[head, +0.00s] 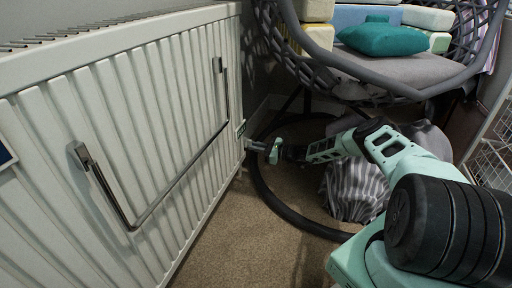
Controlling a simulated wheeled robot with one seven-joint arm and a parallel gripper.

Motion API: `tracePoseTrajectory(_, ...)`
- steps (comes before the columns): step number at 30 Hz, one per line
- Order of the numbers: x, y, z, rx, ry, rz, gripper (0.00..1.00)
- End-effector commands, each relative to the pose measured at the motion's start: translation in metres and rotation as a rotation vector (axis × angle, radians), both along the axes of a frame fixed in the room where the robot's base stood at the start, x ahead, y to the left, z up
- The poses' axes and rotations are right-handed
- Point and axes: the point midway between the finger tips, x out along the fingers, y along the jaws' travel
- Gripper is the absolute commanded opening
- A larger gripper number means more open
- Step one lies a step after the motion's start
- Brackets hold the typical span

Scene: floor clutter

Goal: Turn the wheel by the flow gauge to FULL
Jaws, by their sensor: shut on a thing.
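The white radiator (150,110) fills the left side of the head view. A small green-and-white plate (241,129), which may be the flow gauge, sits at its right end. Just below it a small grey part (256,146), apparently the wheel, sticks out to the right. My gripper (268,149) reaches in from the right at the same height and is shut on this part. The jaws cover much of it. The gauge's marks and the wheel's setting are too small to read.
A chrome towel rail (178,182) runs along the radiator's front. A hanging chair (400,72) with cushions stands behind, its round base ring (262,190) on the carpet below my arm. A striped grey pouf (355,192) and wire basket (490,150) are to the right. Carpet (235,245) is clear in front.

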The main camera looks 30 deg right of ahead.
Motion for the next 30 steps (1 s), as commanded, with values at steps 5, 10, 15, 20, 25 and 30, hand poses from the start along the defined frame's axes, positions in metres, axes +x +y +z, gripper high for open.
tracePoseTrajectory(5, -0.002, -0.0005, -0.0019, 0.081, 0.067, -0.001, 0.0)
tracePoseTrajectory(10, -0.0026, 0.0001, -0.0021, 0.132, 0.108, -0.001, 0.0)
tracePoseTrajectory(15, -0.0029, 0.0003, -0.0022, 0.158, 0.129, -0.001, 0.0)
tracePoseTrajectory(20, -0.003, 0.0004, -0.0023, 0.167, 0.135, -0.001, 0.0)
tracePoseTrajectory(25, -0.003, 0.0004, -0.0023, 0.167, 0.135, -0.001, 0.0)
tracePoseTrajectory(30, -0.003, 0.0004, -0.0024, 0.167, 0.135, -0.001, 0.22)
